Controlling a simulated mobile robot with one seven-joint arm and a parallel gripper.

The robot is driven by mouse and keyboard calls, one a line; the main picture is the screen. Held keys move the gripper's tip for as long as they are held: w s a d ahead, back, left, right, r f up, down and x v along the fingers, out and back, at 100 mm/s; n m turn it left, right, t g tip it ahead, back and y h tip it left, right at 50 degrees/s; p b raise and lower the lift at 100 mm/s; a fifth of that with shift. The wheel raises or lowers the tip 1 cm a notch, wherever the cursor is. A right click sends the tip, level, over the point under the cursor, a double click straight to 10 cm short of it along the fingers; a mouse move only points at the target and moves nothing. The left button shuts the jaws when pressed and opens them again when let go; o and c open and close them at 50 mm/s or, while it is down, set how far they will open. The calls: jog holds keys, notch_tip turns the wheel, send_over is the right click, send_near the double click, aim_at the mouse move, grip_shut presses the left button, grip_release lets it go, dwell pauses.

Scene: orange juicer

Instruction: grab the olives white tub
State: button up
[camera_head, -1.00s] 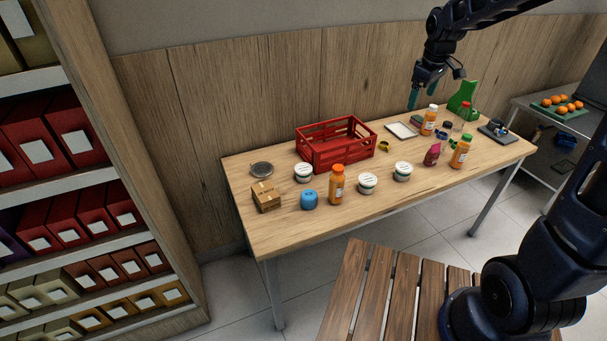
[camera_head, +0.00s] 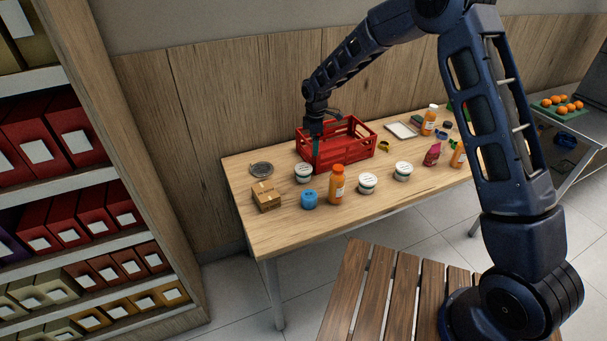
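Three small white tubs with dark green bands stand on the wooden table: a left tub (camera_head: 303,173), a middle tub (camera_head: 367,184) and a right tub (camera_head: 403,172). Their labels are too small to read, so I cannot tell which holds olives. My gripper (camera_head: 317,155) points down in front of the red crate's left part, just right of and above the left tub in the picture. Its teal fingers overlap in this view, so their opening is unclear. No tub is visibly held.
The red crate (camera_head: 350,155) stands behind the tubs. An orange bottle (camera_head: 337,186), a blue round container (camera_head: 309,199), a cardboard box (camera_head: 265,196) and a grey round tin (camera_head: 261,169) are nearby. More bottles and a red pouch (camera_head: 432,156) stand to the right.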

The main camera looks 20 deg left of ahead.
jog(key=n, duration=0.1)
send_over(304, 168)
notch_tip(304, 168, down, 4)
jog(key=shift+a+f, duration=0.1)
jog(key=shift+f, duration=5.35)
jog(key=c, duration=1)
jog(key=shift+r, duration=0.15)
